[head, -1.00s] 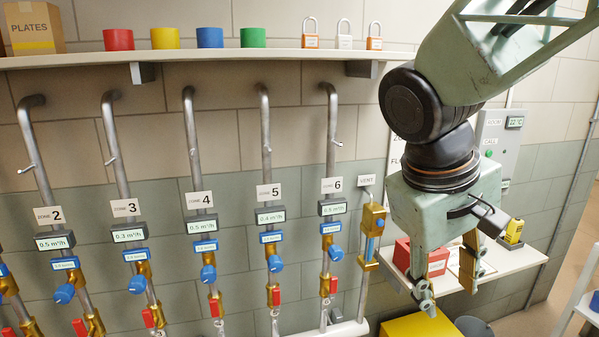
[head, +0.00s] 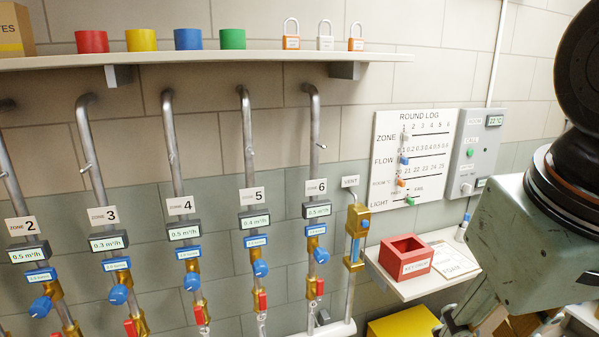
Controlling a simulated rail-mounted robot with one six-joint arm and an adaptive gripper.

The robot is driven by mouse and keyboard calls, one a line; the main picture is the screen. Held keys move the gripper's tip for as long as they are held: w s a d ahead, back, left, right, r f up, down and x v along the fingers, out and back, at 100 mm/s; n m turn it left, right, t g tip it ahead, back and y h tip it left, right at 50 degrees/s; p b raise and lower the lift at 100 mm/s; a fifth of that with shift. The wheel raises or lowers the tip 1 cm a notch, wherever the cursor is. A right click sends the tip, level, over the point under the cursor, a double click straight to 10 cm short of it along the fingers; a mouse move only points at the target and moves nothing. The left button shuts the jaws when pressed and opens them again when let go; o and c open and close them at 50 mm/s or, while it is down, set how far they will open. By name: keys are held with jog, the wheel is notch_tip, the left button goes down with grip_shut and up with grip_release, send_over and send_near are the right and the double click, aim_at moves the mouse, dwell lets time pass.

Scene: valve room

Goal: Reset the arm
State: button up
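My arm fills the right edge of the head view, with its dark round joint at the top and a pale green housing below. My gripper (head: 468,315) hangs under the housing at the bottom right and is partly cut off by the lower edge. Its fingers show only in part, so I cannot tell how far apart they are, and I see nothing held in the visible part. It is in front of and below the small side shelf (head: 403,287), to the right of the pipes.
A red open box (head: 405,257) and a clipboard (head: 452,262) rest on the side shelf. A yellow box (head: 403,324) stands below. The round log board (head: 410,160) and a grey panel (head: 478,150) hang behind. Several valve pipes (head: 177,165) line the wall under a long shelf (head: 200,57).

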jog(key=shift+s+a+r+m+t+y, duration=0.15)
jog(key=shift+s+a+m+y, duration=0.1)
jog(key=shift+s, duration=0.5)
jog(key=shift+s+a+r+m+t+y, duration=0.1)
jog(key=shift+s+a+m+t+y, duration=0.1)
jog(key=shift+s, duration=0.5)
jog(key=shift+f, duration=0.15)
dwell(2.8)
notch_tip(320, 180, down, 5)
jog(key=b, duration=0.5)
jog(key=shift+f+b, duration=0.2)
jog(key=shift+b, duration=0.15)
jog(key=shift+r, duration=0.15)
notch_tip(320, 180, up, 15)
jog(key=p, duration=1.5)
jog(key=shift+f, duration=0.2)
